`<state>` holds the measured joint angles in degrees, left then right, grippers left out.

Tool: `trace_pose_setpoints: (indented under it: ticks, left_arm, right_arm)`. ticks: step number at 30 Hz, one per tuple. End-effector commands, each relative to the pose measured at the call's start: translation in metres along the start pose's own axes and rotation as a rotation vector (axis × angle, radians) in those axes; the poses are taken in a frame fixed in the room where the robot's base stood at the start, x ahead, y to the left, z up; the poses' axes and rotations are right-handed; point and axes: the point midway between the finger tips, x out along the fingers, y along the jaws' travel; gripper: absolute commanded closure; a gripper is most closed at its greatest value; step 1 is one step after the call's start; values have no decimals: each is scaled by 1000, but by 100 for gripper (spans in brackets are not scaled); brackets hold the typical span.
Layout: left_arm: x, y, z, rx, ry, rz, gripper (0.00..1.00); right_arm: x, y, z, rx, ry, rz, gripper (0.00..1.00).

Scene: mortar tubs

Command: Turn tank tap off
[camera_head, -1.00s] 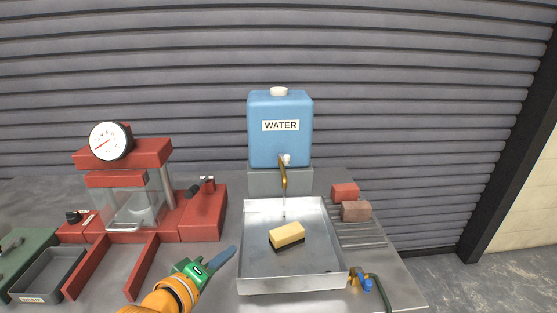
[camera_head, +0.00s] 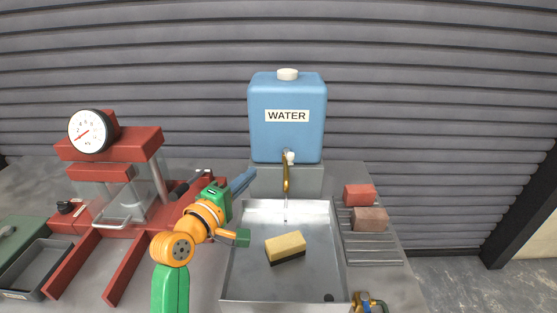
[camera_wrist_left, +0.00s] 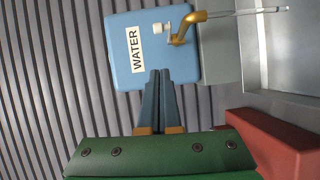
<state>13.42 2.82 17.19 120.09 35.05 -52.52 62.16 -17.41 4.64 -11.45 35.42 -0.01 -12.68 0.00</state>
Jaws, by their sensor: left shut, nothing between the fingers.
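The blue water tank (camera_head: 287,118) stands on a grey block behind the metal tray. Its brass tap (camera_head: 286,180) points down, with a white knob (camera_head: 290,157) at its top; both also show in the left wrist view, the brass tap (camera_wrist_left: 184,28) beside the white knob (camera_wrist_left: 158,28). A thin clear stream (camera_head: 286,208) hangs below the spout. My left gripper (camera_head: 252,173) is shut and empty, left of the tap and apart from it. My right gripper is out of view.
A metal tray (camera_head: 233,270) holds a yellow sponge (camera_head: 285,246). A red press (camera_head: 110,150) with a gauge stands left, close to my left arm. Red bricks (camera_head: 370,218) sit on a rack at right. A brass fitting (camera_head: 368,303) is at the bottom edge.

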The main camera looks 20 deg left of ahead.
Motion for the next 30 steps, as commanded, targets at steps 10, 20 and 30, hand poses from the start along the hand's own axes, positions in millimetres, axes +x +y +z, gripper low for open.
trace_pose_setpoints:
  ticks: [10,20,30]
  left_arm:
    - [71,3,8,-1,-2,-2,100]
    - [91,0,29,3,1,-2,100]
    - [92,-1,28,2,2,-2,100]
  right_arm:
    - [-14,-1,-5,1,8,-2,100]
    - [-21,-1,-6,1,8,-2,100]
    - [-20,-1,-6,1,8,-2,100]
